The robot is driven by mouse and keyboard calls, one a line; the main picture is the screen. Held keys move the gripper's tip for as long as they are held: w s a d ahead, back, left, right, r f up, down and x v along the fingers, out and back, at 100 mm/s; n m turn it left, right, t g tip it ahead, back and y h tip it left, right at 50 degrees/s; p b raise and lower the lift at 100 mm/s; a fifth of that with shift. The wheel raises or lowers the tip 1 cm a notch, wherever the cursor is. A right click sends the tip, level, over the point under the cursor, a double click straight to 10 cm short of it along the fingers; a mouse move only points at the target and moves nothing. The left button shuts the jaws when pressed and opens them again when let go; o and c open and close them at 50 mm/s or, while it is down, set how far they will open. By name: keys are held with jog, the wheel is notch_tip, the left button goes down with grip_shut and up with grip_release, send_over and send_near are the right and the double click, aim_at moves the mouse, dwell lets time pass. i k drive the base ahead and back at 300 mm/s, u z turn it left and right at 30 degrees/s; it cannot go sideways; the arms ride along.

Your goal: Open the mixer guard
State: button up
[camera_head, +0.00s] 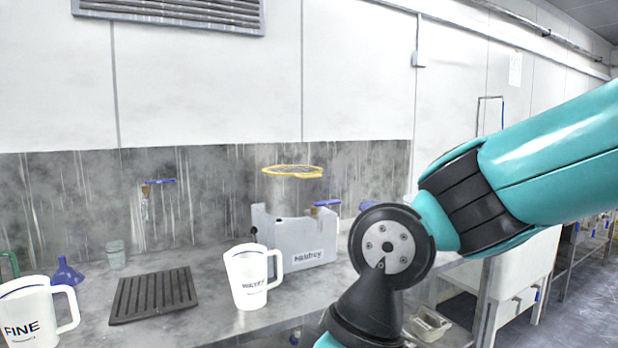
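The mixer (308,243) is a light grey box-shaped machine with dark lettering, standing on the bench against the stained splash wall. A yellow ring-shaped guard (292,171) shows above it, lying roughly level; how it joins the mixer is not clear. A small dark knob (254,231) shows at the mixer's left side. My arm comes in from the right and bends down in front of the bench, to the right of the mixer. My gripper is out of the frame, so its state and any contact are hidden.
A white jug (246,279) stands in front of the mixer, its handle towards the mixer. A second white jug (27,318), marked FINE, is at the lower left. A dark slatted mat (153,295), a blue funnel (66,272) and a small cup (116,255) are on the left of the bench.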

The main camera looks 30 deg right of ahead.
aim_at(303, 172)
jog(key=z, duration=0.35)
jog(key=k, duration=0.45)
jog(key=z, duration=1.3)
jog(key=i, duration=1.1)
jog(key=u, duration=0.95)
jog(key=i, duration=0.7)
jog(key=u, duration=0.7)
